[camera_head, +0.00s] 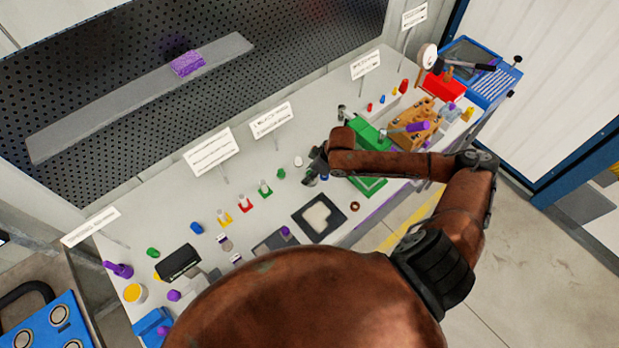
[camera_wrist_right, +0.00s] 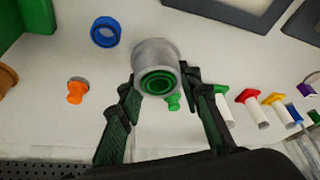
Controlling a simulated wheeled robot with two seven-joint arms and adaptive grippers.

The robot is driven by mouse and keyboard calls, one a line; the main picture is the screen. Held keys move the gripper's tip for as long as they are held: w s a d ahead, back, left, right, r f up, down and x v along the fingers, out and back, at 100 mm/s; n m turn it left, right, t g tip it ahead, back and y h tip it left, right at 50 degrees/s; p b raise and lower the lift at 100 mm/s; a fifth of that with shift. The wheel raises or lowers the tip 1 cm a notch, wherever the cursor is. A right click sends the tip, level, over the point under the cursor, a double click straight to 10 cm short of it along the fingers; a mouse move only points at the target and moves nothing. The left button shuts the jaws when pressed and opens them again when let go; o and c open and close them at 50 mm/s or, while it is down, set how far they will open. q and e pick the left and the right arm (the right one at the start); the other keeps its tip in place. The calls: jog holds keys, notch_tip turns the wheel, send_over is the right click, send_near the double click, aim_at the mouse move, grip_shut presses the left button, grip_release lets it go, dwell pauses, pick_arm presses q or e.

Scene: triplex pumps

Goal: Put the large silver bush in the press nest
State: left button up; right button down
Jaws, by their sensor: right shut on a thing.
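The large silver bush (camera_wrist_right: 155,52) is a thick grey ring, seen in the right wrist view with green rings showing in its opening. My right gripper (camera_wrist_right: 160,84) is shut on it, one finger on each side, and holds it over the white bench. In the head view my right gripper (camera_head: 316,166) is above the bench, left of the green press-like fixture (camera_head: 368,131); the bush is hard to make out there. Part of a green body (camera_wrist_right: 38,14) also shows in the wrist view. My forearm covers part of the fixture, and I cannot make out its nest. My left gripper is not in view.
A black tray with a pale insert (camera_head: 318,217) and a brown ring (camera_head: 354,207) lie near the bench front. A blue ring (camera_wrist_right: 105,32) and an orange peg (camera_wrist_right: 76,91) lie near the bush. Several coloured pegs (camera_wrist_right: 252,106) stand on the other side. Sign posts line the back.

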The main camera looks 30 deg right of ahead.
jog(key=shift+w+d+f, duration=0.1)
jog(key=shift+w+f, duration=0.15)
jog(key=shift+f, duration=0.05)
jog(key=shift+s+f, duration=0.1)
jog(key=shift+f, duration=1.35)
jog(key=shift+f, duration=0.15)
jog(key=c, duration=1.4)
grip_release()
